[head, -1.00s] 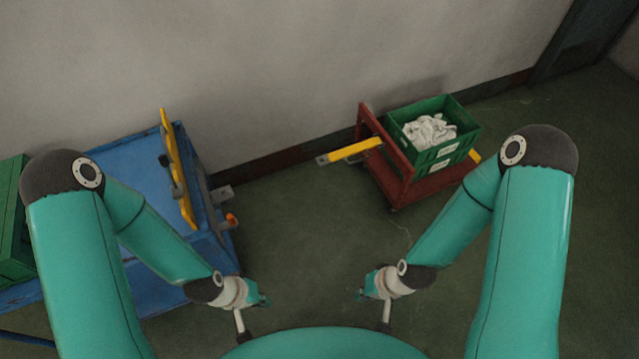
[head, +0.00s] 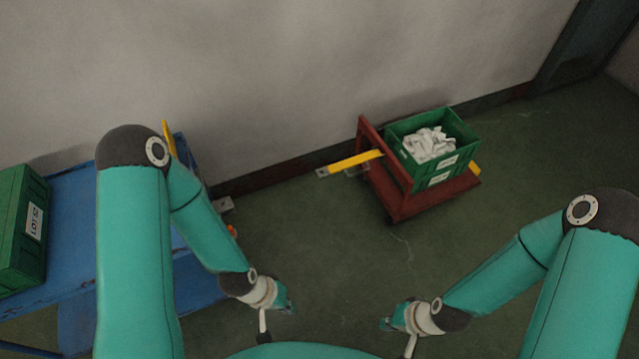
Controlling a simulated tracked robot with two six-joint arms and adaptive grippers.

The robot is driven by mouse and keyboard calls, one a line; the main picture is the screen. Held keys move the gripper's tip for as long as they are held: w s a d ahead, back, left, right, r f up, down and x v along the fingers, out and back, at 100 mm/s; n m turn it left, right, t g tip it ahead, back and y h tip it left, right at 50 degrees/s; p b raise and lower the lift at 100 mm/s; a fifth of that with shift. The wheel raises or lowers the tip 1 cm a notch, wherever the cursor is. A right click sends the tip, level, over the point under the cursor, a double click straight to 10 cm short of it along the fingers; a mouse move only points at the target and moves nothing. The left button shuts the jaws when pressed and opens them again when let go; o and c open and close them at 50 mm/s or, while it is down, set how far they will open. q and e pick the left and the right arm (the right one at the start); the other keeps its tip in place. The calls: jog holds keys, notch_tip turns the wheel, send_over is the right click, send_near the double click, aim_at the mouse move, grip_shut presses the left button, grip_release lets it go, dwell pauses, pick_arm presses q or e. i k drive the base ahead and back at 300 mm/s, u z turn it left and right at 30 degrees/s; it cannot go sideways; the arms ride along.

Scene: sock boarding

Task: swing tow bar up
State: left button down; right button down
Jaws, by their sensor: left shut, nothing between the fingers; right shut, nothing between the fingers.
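A yellow tow bar (head: 350,163) sticks out to the left from the red trolley (head: 430,204), low over the floor, with a grey metal end piece. Another yellow bar (head: 168,138) stands at the blue cart (head: 75,225); my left arm hides most of it. My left gripper (head: 290,303) is shut and empty, in front of the blue cart's right side and apart from both bars. My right gripper (head: 386,324) is shut and empty over the floor, nearer to me than the red trolley and well apart from its bar.
A green crate (head: 425,178) with white socks (head: 429,144) sits on the red trolley. Another green crate (head: 14,228) with a white label stands on the blue cart. The wall (head: 300,80) runs behind both. The floor (head: 330,235) between the carts is clear.

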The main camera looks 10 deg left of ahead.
aim_at(342, 166)
jog(key=z, duration=0.1)
jog(key=i, duration=1)
jog(key=u, duration=0.1)
